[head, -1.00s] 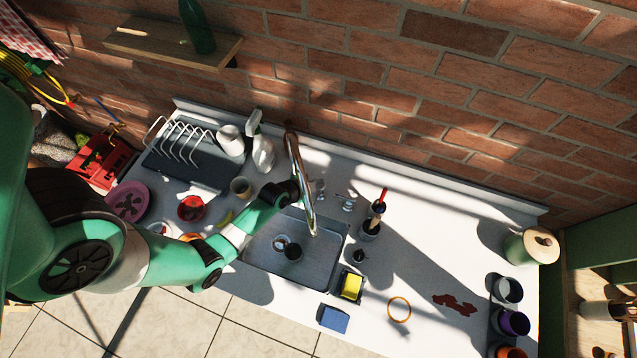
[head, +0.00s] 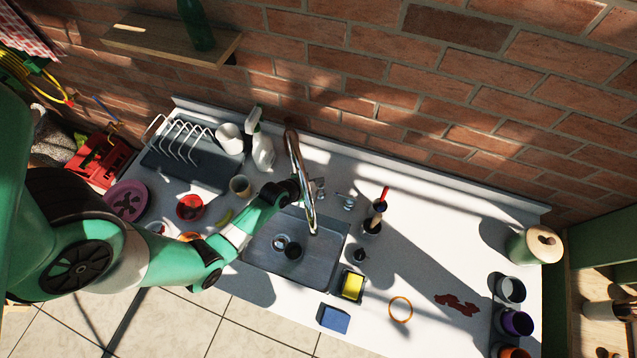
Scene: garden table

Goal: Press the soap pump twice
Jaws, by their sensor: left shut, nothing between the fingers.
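A small dark bottle (head: 359,255) stands on the counter just right of the sink. It looks like the soap pump, but it is too small to be sure. My left gripper (head: 294,188) is at the back edge of the sink, beside and partly hidden by the tall curved faucet (head: 300,180). It is shut and holds nothing; its fingertips are hard to make out. It is apart from the dark bottle, up and to the left of it. My right gripper is out of view.
The sink (head: 318,262) holds dark cups. Small metal fittings (head: 347,201) stand right of the faucet. A brush holder (head: 371,228), a yellow sponge (head: 352,285) and a white spray bottle (head: 263,152) are nearby.

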